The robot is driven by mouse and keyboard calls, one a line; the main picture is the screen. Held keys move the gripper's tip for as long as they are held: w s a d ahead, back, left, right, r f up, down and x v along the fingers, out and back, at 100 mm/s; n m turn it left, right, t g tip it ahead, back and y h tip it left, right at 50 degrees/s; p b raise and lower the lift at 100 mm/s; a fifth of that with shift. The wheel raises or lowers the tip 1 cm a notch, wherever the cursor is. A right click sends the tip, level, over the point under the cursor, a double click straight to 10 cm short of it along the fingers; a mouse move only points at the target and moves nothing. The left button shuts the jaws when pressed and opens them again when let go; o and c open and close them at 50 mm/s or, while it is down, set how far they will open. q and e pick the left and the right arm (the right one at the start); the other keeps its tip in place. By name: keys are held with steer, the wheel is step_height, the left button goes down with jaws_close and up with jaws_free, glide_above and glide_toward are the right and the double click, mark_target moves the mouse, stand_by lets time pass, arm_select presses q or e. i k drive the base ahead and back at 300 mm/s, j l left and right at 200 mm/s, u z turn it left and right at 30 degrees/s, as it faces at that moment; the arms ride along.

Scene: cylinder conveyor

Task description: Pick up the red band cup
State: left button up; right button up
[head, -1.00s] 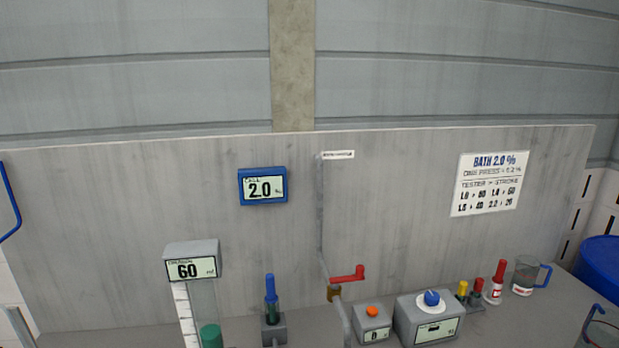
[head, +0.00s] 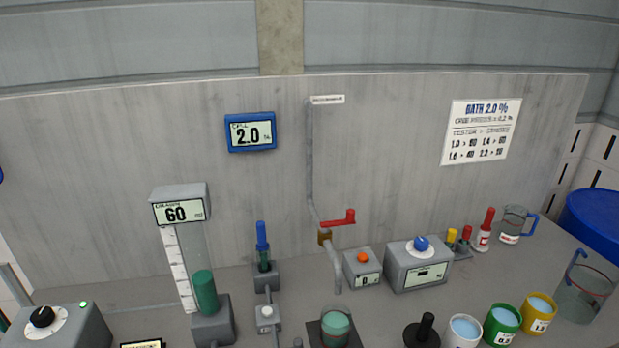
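No cup is plainly marked by a broad red band. A clear vessel (head: 584,294) at the right edge of the bench has a thin reddish line near its rim and a blue handle. A smaller clear jug (head: 514,224) with a blue handle and a small red-and-white label stands at the back right. At the lower right are a white cup (head: 465,334), a green cup (head: 502,326) and a yellow cup (head: 540,316), all with pale blue contents. The white cup is cut off by the bottom edge. Neither gripper is in view.
A grey dial box (head: 417,267), an orange-button box (head: 362,270) and a red-handled tap (head: 338,219) stand along the back panel. A green-topped cylinder unit (head: 211,318) is left of centre. A black-knobbed weight (head: 423,333) stands left of the cups. A blue drum (head: 597,222) is beyond the bench.

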mark_target(335, 319)
steer(key=k+z, duration=0.1)
steer(key=z, duration=1.55)
steer(key=u, duration=1.4)
steer(key=k, duration=0.45)
